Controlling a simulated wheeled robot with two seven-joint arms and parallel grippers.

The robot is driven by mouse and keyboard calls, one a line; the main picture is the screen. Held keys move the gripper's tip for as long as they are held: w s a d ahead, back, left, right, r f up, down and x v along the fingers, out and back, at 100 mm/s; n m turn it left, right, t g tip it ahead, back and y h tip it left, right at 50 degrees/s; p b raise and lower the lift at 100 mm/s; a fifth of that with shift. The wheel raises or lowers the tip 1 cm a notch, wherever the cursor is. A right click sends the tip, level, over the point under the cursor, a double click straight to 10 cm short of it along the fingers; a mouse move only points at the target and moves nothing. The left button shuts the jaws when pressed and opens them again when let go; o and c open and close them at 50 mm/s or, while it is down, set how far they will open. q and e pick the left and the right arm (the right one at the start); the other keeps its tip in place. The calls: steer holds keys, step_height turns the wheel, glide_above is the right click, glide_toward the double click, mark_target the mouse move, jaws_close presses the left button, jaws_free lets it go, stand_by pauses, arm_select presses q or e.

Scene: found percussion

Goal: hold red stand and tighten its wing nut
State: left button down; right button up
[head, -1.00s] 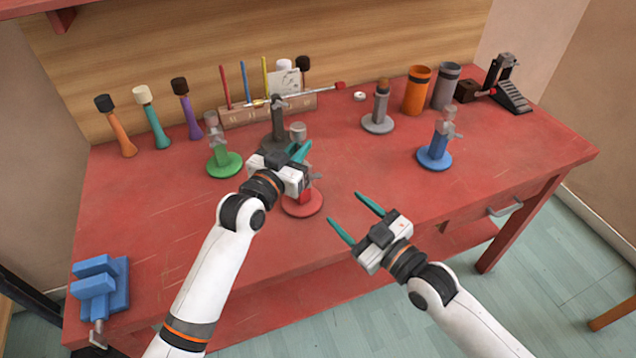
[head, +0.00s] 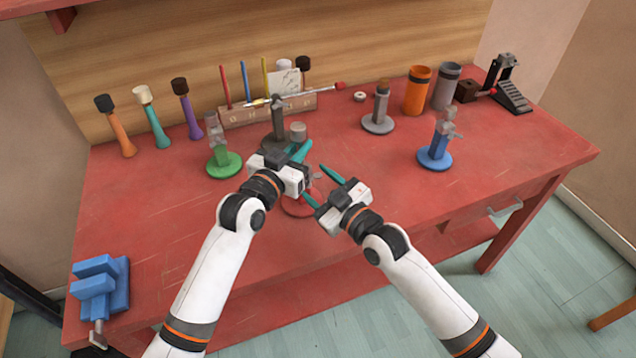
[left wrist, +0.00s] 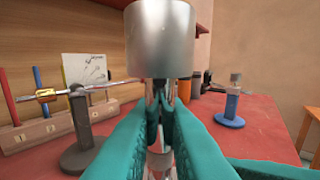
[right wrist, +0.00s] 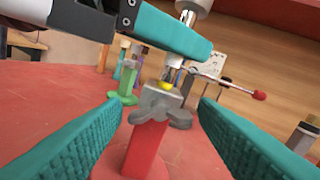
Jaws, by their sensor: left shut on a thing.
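The red stand (head: 292,208) is mostly hidden by my grippers in the head view; part of its round base shows. My left gripper (head: 300,152) is shut on its metal rod, just below the silver cylinder on top (left wrist: 160,38). In the right wrist view the red post (right wrist: 147,150) stands upright with the grey wing nut (right wrist: 162,107) near its top. My right gripper (head: 316,187) is open and close to the stand. Its two fingers lie left and right of the wing nut in the right wrist view, with gaps on both sides; I see no contact.
A green stand (head: 225,165) is left of my left gripper, and a dark stand (left wrist: 82,130) holding a rod is behind it. A blue stand (head: 436,158) is further right. A blue vise (head: 100,290) sits at the front left.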

steer(key=c, duration=0.8)
steer(key=m, duration=0.3)
steer(key=o, duration=1)
steer(key=v, duration=1.2)
